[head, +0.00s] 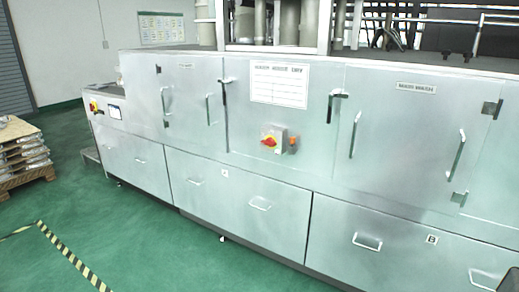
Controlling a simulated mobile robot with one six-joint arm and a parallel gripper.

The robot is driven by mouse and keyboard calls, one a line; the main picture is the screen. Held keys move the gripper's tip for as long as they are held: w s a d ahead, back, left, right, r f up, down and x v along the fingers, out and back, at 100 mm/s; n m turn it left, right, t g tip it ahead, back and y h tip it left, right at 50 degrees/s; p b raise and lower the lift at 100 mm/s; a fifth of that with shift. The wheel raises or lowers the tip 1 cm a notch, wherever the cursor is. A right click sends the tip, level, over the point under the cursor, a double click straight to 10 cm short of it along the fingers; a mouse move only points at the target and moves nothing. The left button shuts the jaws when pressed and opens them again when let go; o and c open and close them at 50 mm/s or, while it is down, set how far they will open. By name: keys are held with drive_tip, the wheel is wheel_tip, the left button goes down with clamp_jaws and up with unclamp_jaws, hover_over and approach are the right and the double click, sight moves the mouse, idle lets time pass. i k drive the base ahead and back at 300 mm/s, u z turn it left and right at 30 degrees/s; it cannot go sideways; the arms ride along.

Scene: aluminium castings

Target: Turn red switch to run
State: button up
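A red rotary switch (269,141) on a yellow backing sits on a small grey box (279,132) on the front of the long metal machine. Its handle looks slanted, but its markings are too small to read, so I cannot tell its position. A small orange item (292,143) is at the box's right side. My gripper is not in view.
The machine front (200,150) has doors with protruding handles (355,134) and drawers (260,203) below. A white notice (279,84) is above the switch. A pallet with stacked castings (22,150) stands at left. Green floor (140,245) in front is clear, with striped tape (70,256).

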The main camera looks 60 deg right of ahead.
sight(269, 142)
drive_tip(key=z, duration=0.05)
drive_tip(key=i, duration=0.95)
drive_tip(key=u, duration=0.15)
drive_tip(key=k, duration=0.85)
drive_tip(key=z, duration=0.2)
drive_tip(key=i, duration=0.45)
drive_tip(key=u, duration=0.05)
